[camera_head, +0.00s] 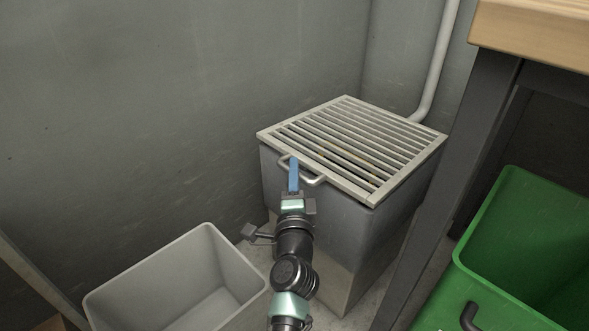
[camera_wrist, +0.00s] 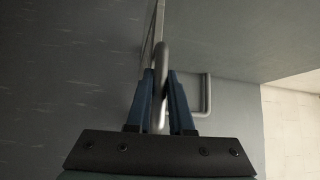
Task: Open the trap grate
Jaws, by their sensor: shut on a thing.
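The trap grate (camera_head: 345,142) is a pale slatted metal lid. It lies flat and closed on top of a grey metal box (camera_head: 314,211) in the corner. A bent metal handle (camera_head: 314,181) sticks out from the grate's front edge; it also shows in the wrist view (camera_wrist: 160,62). My gripper (camera_head: 293,165) is at this handle, and its blue fingers show in the wrist view (camera_wrist: 160,78). They are shut on the handle bar, one finger on each side. The fingers hide part of the handle in the head view.
An open light-grey bin (camera_head: 185,245) stands at the front left. A green crate (camera_head: 483,225) with a dark handle is at the right, by a wood-topped table (camera_head: 540,25) with dark legs. A pipe (camera_head: 437,65) rises behind the box. Walls stand close behind it.

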